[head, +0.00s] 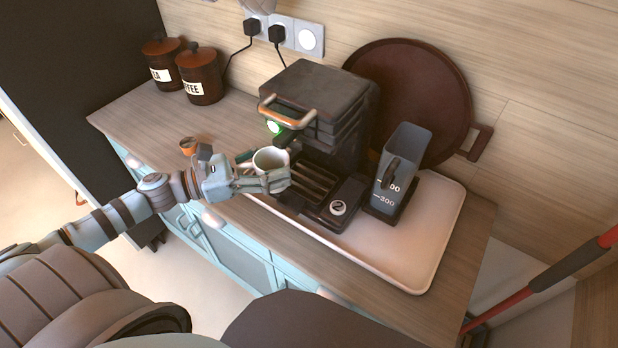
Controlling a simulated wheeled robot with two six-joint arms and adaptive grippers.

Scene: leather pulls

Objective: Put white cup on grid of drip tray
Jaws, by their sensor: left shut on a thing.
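A white cup (271,159) is upright in my left gripper (264,178), which is shut on it. The cup is at the left front edge of the black coffee machine (318,100). The drip tray's dark slatted grid (314,181) lies at the machine's base, just right of the cup. The cup appears to be above or beside the grid's left end; I cannot tell whether it touches. The gripper's fingers cover part of the cup's lower side. My right gripper is not in view.
A pale tray (420,250) lies under the machine. Two brown canisters (199,75) stand at the back left. A round brown board (425,90) leans on the wall.

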